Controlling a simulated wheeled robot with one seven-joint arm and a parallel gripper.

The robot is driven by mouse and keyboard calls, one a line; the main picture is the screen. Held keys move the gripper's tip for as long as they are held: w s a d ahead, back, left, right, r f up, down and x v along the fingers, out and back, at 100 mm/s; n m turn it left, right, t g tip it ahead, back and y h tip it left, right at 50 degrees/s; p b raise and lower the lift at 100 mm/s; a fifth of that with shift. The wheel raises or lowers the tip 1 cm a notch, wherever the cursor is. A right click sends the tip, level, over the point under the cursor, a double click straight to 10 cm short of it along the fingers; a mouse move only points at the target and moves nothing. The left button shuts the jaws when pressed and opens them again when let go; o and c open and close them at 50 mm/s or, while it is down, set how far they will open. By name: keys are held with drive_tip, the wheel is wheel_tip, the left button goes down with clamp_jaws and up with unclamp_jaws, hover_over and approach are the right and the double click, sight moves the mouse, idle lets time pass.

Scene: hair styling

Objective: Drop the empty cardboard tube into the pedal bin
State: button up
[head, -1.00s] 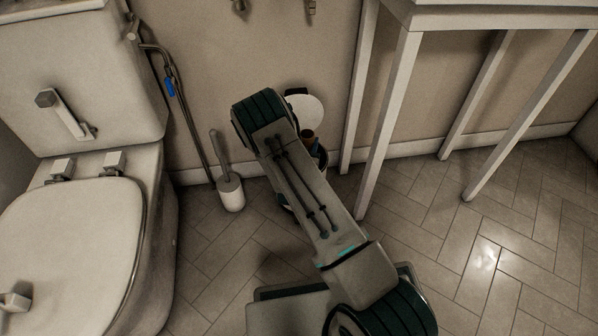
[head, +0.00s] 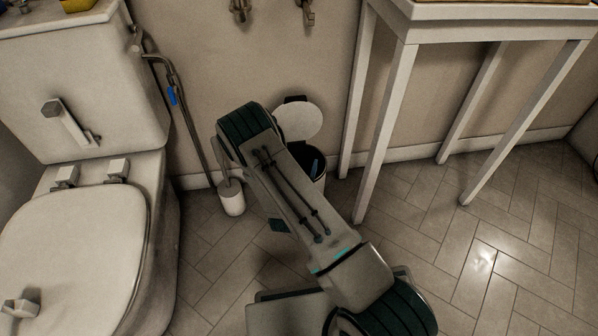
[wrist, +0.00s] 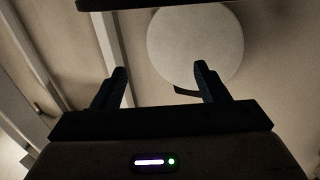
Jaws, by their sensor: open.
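The pedal bin's round white lid (head: 299,121) stands open against the wall in the head view. Part of the bin's dark open mouth and pale side (head: 319,183) shows behind my arm. The lid also fills the upper middle of the wrist view (wrist: 195,45). My gripper (wrist: 160,68) is open, its two dark fingers spread with nothing between them, pointing towards the lid. In the head view a dark blue finger shows at the bin's mouth, and my arm hides the rest. The cardboard tube is not visible in either current view; the bin's inside is mostly hidden.
A toilet (head: 75,235) stands at the left. A toilet brush in a white holder (head: 231,197) is left of my arm. A white-legged table (head: 397,120) stands right of the bin. The tiled floor (head: 430,240) at the right is clear.

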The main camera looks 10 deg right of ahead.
drive_tip(key=p+v, duration=0.1)
drive_tip(key=v, duration=0.6)
drive_tip(key=shift+p, duration=0.3)
drive_tip(key=shift+w+d, duration=0.1)
